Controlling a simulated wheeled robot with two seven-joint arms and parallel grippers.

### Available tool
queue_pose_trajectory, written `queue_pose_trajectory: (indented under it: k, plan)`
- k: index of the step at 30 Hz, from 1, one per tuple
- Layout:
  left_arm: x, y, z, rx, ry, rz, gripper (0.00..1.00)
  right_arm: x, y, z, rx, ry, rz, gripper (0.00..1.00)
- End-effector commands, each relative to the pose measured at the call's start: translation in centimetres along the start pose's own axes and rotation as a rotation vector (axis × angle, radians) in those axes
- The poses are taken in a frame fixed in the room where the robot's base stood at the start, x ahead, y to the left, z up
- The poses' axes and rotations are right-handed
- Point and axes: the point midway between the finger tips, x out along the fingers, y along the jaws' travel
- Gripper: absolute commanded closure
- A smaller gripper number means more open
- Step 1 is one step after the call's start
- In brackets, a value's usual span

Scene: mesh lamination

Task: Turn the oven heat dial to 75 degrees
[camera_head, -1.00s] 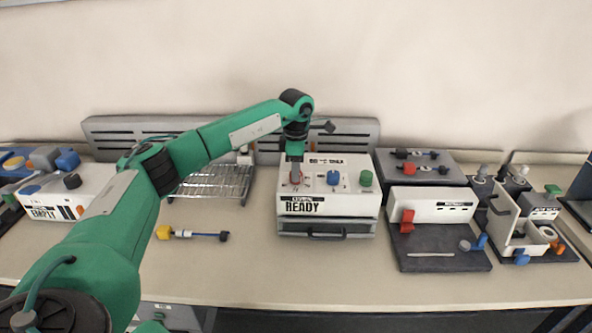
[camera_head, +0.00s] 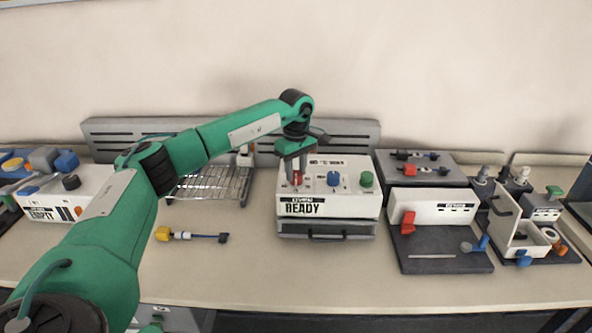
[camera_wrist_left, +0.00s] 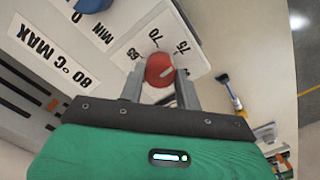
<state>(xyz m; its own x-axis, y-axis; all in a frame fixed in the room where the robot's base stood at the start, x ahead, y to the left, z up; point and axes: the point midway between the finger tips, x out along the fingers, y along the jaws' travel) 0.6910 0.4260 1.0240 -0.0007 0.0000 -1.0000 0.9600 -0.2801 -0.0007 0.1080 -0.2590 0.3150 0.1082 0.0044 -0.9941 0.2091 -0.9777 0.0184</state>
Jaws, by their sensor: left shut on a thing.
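The oven (camera_head: 325,231) is a white-topped box labelled "OVEN READY" in the middle of the bench. A red dial (camera_head: 296,180) sits at the left of its top. In the left wrist view the red dial (camera_wrist_left: 160,70) has a scale plate (camera_wrist_left: 150,45) with marks such as 70 and 75 around it. My left gripper (camera_head: 296,178) comes down from above, its fingers on either side of the red dial and shut on it. It also shows in the left wrist view (camera_wrist_left: 161,82). The dial's pointer is not clear. My right gripper is not in view.
A blue knob (camera_head: 333,178) and a green knob (camera_head: 366,179) stand right of the red dial. A wire rack (camera_head: 212,184) is left of the oven. A yellow-ended tool (camera_head: 190,235) lies in front. A dark fixture (camera_head: 440,262) stands right.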

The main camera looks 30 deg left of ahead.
Motion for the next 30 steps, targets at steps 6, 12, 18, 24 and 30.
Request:
queue_pose_trajectory:
  k: [6, 12, 18, 24, 30]
  plan:
    - [-0.3, 0.1, -0.1, 0.051, 0.001, 0.006, 0.89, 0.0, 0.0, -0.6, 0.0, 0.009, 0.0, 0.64]
    - [-0.3, 0.1, -0.1, 0.063, 0.001, 0.006, 0.89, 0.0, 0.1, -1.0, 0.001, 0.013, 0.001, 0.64]
    - [-0.3, 0.1, -0.1, 0.063, 0.001, 0.006, 0.89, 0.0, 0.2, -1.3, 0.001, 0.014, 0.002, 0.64]
    - [-0.3, 0.1, -0.1, 0.063, 0.001, 0.005, 0.45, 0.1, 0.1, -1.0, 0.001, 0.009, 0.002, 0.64]
    - [-0.1, 0.0, 0.0, 0.063, 0.001, 0.003, 0.45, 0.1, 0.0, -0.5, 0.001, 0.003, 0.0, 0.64]
